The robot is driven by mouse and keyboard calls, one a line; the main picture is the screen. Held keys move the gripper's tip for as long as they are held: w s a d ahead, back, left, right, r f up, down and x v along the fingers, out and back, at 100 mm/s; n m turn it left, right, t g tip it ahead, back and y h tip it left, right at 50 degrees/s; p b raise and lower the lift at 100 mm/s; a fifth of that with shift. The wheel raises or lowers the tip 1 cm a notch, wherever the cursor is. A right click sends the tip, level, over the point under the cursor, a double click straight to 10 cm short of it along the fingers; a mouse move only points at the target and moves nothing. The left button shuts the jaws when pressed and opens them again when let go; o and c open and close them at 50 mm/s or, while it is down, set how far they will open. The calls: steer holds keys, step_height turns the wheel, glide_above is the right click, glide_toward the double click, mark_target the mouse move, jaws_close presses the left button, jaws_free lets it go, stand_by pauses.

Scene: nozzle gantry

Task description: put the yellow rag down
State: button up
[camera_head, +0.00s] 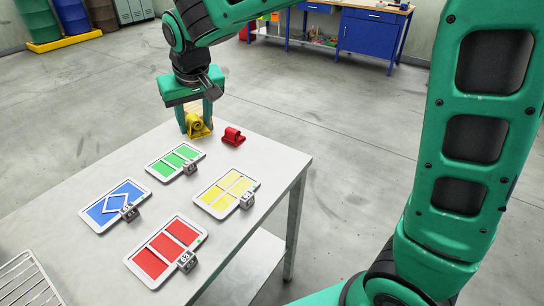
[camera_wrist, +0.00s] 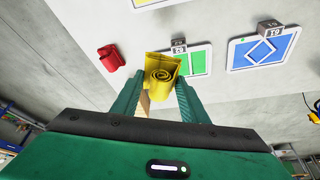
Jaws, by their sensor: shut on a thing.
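The yellow rag (camera_head: 197,126) is a rolled cloth. It is between the fingers of my gripper (camera_head: 197,112), over the far end of the grey table (camera_head: 270,160). In the wrist view the rolled end of the rag (camera_wrist: 162,74) shows between the fingertips of my gripper (camera_wrist: 160,88), which is shut on it. The rag appears at or just above the table surface; I cannot tell whether it touches.
A red rolled rag (camera_head: 233,136) lies just right of the yellow one. Nearer are framed panels: green (camera_head: 176,160), yellow (camera_head: 227,191), blue (camera_head: 115,204) and red (camera_head: 166,250), each with a small numbered tag. A wire rack (camera_head: 28,280) is at the near left.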

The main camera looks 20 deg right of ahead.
steer(key=shift+d+f+m, duration=0.2)
steer(key=shift+f+m, duration=0.05)
steer(key=shift+m, duration=0.35)
steer(key=s+d+f+m+g+h, duration=0.15)
steer(key=d+m+h, duration=0.25)
steer(key=d+m, duration=0.6)
steer(key=m, duration=0.2)
glide_above(275, 155)
steer(key=a, duration=0.1)
steer(key=shift+h, duration=0.3)
steer(key=f, duration=0.7)
steer(key=shift+s+f, duration=0.2)
steer(key=shift+s, duration=0.2)
steer(key=shift+f, duration=2)
steer(key=shift+f, duration=0.2)
